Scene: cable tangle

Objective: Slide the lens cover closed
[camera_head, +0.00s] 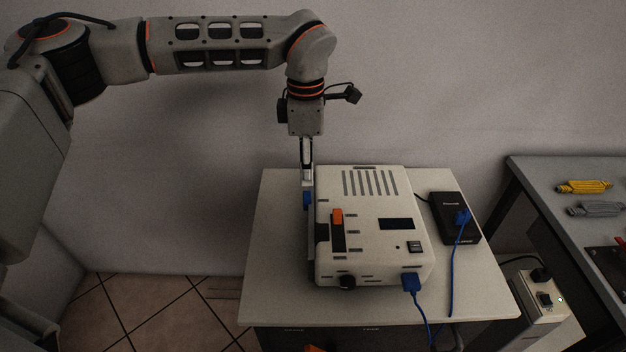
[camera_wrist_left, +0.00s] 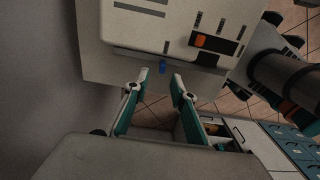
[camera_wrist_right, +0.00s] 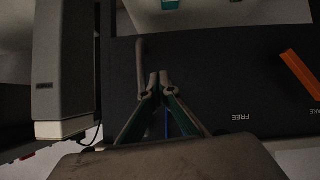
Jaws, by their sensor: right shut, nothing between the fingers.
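A white boxy device (camera_head: 375,265) stands on the small table, with slots, a dark display and an orange slider (camera_head: 337,216) on its top. A small blue tab (camera_head: 307,200) shows at its left side. I cannot tell for sure which part is the lens cover. My left gripper (camera_head: 306,186) points down at the device's left side, just above the blue tab. In the left wrist view, its fingers (camera_wrist_left: 162,75) are apart, with the blue tab (camera_wrist_left: 162,66) just beyond the gap. My right gripper (camera_wrist_right: 158,78) is shut and empty, in front of a dark panel.
The dark panel (camera_wrist_right: 225,80) carries the word FREE and an orange lever (camera_wrist_right: 300,74). A black power box (camera_head: 455,230) and blue cables (camera_head: 456,265) lie right of the device. The table's left front corner is clear.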

